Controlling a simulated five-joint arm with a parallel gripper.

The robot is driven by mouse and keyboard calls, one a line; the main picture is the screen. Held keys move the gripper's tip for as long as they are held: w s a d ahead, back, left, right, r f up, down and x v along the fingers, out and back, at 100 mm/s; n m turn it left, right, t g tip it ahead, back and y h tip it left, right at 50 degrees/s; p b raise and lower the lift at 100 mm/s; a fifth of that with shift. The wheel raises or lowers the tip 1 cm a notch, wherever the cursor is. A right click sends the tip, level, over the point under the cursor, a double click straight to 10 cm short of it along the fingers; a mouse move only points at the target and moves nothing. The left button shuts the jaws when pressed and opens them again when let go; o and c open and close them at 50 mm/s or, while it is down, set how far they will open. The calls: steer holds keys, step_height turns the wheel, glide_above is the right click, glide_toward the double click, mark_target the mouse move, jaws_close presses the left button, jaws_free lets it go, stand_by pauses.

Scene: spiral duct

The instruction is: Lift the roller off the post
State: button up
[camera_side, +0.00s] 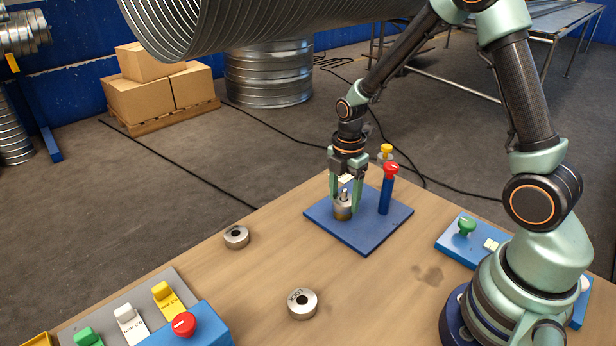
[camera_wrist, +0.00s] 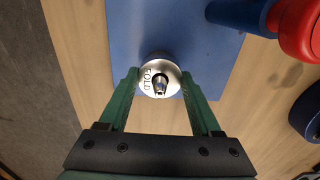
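The roller (camera_side: 343,210) is a short silver metal cylinder on a post (camera_side: 345,193) on the blue base plate (camera_side: 365,236). In the wrist view the roller (camera_wrist: 149,88) shows its top face with the word COLD, and the post's tip (camera_wrist: 160,86) stands out of its hole. My gripper (camera_side: 346,206) points down with its green fingers on either side of the roller. In the wrist view my gripper (camera_wrist: 160,84) has a fingertip close to each side of it. I cannot tell whether the fingers touch it.
Two loose metal rings (camera_side: 236,237) (camera_side: 303,304) lie on the wooden table (camera_side: 275,262). A switch panel (camera_side: 140,308) is at front left, a blue box (camera_side: 470,238) at right.

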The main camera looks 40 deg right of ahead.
steer(key=o, duration=0.7)
steer(key=c, duration=0.4)
steer(key=shift+r, duration=3.75)
